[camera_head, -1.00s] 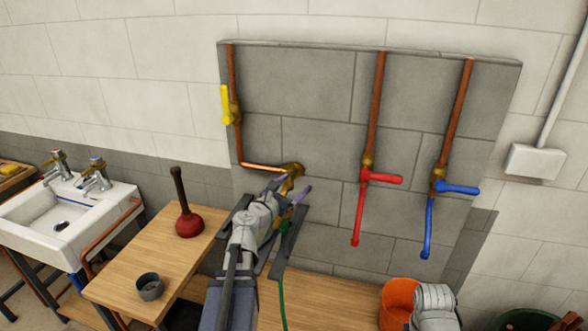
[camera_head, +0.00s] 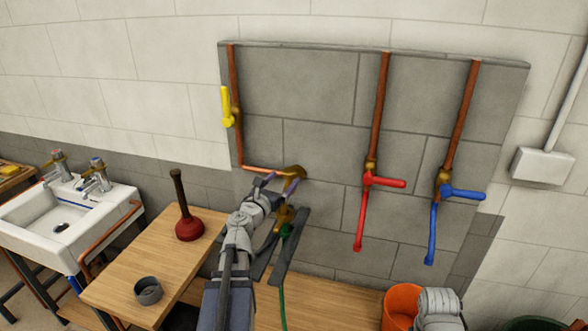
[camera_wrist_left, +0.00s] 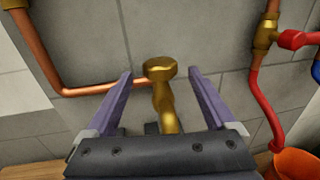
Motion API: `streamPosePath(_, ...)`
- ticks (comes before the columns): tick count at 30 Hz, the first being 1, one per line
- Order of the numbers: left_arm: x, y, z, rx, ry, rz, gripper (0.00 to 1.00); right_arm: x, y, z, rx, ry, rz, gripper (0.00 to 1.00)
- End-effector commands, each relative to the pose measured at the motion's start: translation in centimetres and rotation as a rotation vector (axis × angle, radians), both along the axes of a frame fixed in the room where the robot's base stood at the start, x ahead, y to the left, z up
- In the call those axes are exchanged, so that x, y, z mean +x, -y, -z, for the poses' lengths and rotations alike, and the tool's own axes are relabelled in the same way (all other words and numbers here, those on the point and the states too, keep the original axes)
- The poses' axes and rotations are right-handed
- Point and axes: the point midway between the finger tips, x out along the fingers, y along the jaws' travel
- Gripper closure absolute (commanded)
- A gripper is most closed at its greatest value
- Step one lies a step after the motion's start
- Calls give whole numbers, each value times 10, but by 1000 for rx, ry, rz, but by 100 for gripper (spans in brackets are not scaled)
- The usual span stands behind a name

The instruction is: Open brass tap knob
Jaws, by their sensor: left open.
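The brass tap (camera_head: 294,174) sits at the end of the copper pipe on the grey panel, with a green hose below it. In the left wrist view its round brass knob (camera_wrist_left: 160,69) is central, with the brass body running down behind the gripper's palm. My left gripper (camera_head: 279,182) is open, its purple fingers close to the tap. In the left wrist view the open fingers (camera_wrist_left: 160,88) stand either side of the knob, with a visible gap on each side. Part of the tap is hidden behind the gripper in the head view. My right gripper cannot be made out.
A yellow lever (camera_head: 226,106) is at upper left on the pipe. A red lever (camera_head: 384,182) and a blue lever (camera_head: 462,191) are to the right. A plunger (camera_head: 189,229) and grey cup (camera_head: 148,290) stand on the wooden bench; an orange bucket (camera_head: 401,302) is at lower right.

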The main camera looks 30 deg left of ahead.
Motion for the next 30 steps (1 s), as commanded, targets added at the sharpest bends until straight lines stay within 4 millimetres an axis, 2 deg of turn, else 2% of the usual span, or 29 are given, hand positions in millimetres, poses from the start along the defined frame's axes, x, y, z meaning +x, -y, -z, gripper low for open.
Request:
streamPosePath(8, 19, -3, 0, 1, 0, 0, 11, 0, 0, 0, 0, 0, 0, 100)
streamPosePath(19, 73, -6, 0, 1, 0, 2, 11, 0, 0, 0, 0, 0, 0, 100)
streamPosePath(29, 78, -6, 0, 1, 0, 0, 11, 0, 0, 0, 0, 0, 0, 100)
streamPosePath(30, 78, -6, 0, 1, 0, 0, 14, 0, 0, 0, 0, 0, 0, 100)
